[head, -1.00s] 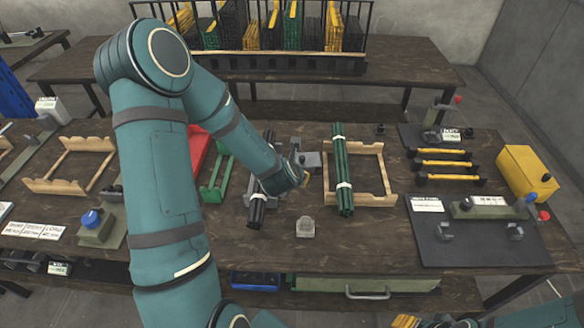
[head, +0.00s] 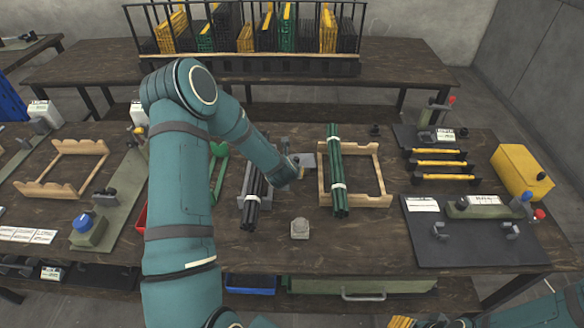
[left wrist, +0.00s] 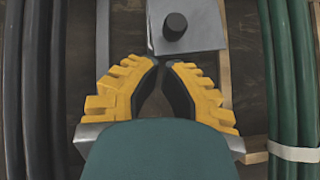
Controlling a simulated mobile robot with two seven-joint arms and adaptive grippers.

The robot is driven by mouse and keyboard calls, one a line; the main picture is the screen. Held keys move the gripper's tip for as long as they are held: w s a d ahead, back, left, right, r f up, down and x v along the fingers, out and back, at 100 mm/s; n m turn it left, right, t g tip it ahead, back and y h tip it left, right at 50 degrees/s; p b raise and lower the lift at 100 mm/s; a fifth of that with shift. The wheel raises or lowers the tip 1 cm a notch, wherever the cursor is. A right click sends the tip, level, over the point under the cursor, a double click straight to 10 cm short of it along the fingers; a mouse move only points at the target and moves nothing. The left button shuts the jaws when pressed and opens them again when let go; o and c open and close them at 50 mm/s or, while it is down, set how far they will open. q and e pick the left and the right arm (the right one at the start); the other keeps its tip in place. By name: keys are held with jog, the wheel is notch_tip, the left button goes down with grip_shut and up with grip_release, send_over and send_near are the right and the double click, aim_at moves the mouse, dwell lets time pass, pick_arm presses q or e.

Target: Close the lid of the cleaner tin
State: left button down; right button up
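A flat grey square piece with a black knob (left wrist: 175,25) lies just ahead of my left fingertips in the left wrist view; it also shows as a grey plate (head: 308,160) beside my left gripper in the head view. It may be the cleaner tin's lid, but I cannot tell whether it is open. My left gripper (left wrist: 162,66) has its yellow-padded fingers drawn together at the tips, with nothing visible between them. In the head view my left gripper (head: 298,170) is partly hidden by its wrist. Only part of my right gripper (head: 405,322) seems to show at the bottom edge.
Dark rods (head: 251,205) lie left of my left gripper and green rods (head: 336,165) lie right of it, on a wooden rack (head: 378,180). A small grey block (head: 300,229) stands in front. A yellow box (head: 520,172) stands at the right.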

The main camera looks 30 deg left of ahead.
aim_at(303, 158)
pick_arm(q)
jog(key=shift+w+a, duration=0.3)
jog(key=shift+w, duration=0.5)
jog(key=shift+w+a+f+b, duration=0.1)
jog(key=shift+w+a+b, duration=0.15)
jog(key=shift+a+b, duration=0.25)
jog(key=shift+w+a+b, duration=0.2)
jog(key=shift+a+b, duration=0.15)
jog(key=shift+a, duration=0.05)
jog(key=shift+r, duration=0.2)
jog(key=shift+w+d, duration=0.1)
